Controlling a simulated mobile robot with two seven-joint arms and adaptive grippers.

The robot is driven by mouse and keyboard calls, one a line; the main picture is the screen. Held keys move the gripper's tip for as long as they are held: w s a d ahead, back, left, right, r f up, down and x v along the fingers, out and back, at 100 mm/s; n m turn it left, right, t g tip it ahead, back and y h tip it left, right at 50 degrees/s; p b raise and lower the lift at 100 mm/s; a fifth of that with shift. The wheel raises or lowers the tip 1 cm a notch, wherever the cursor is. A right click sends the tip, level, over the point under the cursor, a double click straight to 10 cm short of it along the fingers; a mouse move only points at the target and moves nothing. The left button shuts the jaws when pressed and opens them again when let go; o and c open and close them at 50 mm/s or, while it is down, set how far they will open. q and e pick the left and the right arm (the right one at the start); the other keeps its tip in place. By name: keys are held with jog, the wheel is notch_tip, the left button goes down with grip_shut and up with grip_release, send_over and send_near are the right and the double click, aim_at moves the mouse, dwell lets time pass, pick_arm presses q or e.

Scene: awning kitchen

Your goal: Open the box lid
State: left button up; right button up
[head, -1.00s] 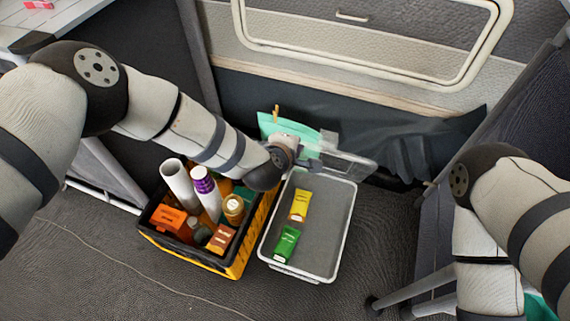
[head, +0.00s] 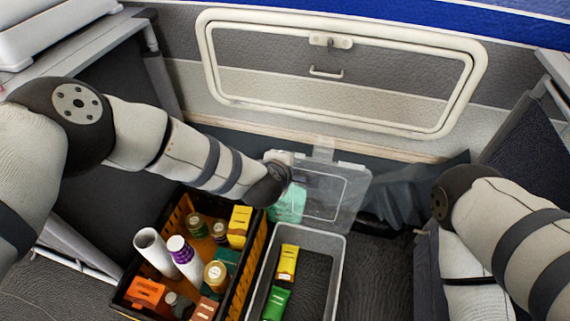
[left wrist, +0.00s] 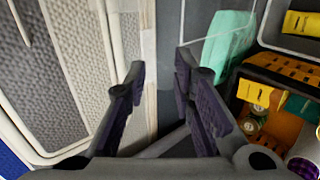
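The box (head: 337,285) is a pale, translucent tub on the floor, its near end cut off by the frame. Its clear lid (head: 340,200) stands raised at the box's far end, and the box's top is open. A yellow packet (head: 288,262) and a green packet (head: 276,303) lie inside. My left gripper (left wrist: 163,75) is beside the lid's left edge. Its fingers are apart in the left wrist view, with nothing clearly held between them; in the head view the fingertips are hidden. My right arm is at the right, but its gripper is out of view.
A black and orange crate (head: 255,245) full of bottles and packages stands left of the box. A teal item (head: 289,203) shows behind the clear lid. A wall with a framed hatch (head: 335,128) rises behind. Dark carpet lies right of the box.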

pick_arm(q)
jog(key=v, duration=1.1)
jog(key=shift+s, duration=0.15)
jog(key=shift+s, duration=0.1)
pick_arm(e)
jog(key=shift+s, duration=0.1)
